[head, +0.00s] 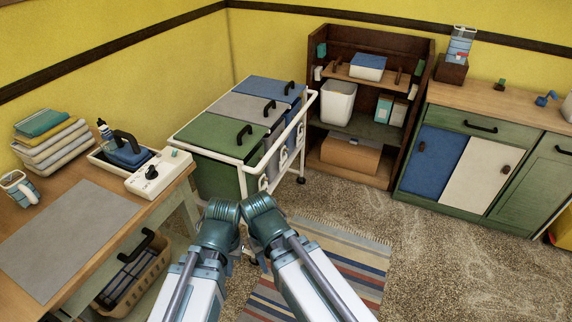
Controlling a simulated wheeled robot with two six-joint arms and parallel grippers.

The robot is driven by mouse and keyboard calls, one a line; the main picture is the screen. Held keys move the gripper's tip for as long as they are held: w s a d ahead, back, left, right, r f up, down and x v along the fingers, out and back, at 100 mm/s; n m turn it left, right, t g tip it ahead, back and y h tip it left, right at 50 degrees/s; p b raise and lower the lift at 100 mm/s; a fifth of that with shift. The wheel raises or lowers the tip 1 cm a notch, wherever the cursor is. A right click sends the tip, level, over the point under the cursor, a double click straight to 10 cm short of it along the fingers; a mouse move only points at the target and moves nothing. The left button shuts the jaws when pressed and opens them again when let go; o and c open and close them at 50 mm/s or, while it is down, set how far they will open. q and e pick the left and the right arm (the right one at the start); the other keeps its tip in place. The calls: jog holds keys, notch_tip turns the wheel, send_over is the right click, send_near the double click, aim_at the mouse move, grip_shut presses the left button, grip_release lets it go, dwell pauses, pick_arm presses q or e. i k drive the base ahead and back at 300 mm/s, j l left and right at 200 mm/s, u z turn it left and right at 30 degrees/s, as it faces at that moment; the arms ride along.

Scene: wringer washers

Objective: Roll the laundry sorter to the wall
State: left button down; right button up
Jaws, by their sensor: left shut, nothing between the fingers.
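The laundry sorter (242,141) is a white-framed cart with green, grey and blue lidded bins, each lid with a black handle. It stands near the corner, close to the yellow wall (150,60) on the left. A white rail runs along its near right side, and a dark caster shows at its far right foot. My left gripper (224,212) is shut and empty, low in front of the sorter's near end, with no clear contact. My right arm (262,208) comes in beside it; its fingers do not show. The arms hide part of the sorter's near base.
A brown shelf unit (318,60) stands behind the sorter, and a green cabinet (470,122) to the right. A striped rug (345,250) lies in front; the carpet at right is clear.

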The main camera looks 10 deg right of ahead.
aim_at(172, 142)
jog(key=i+l, duration=0.1)
jog(key=i, duration=1.3)
jog(key=l+z, duration=0.05)
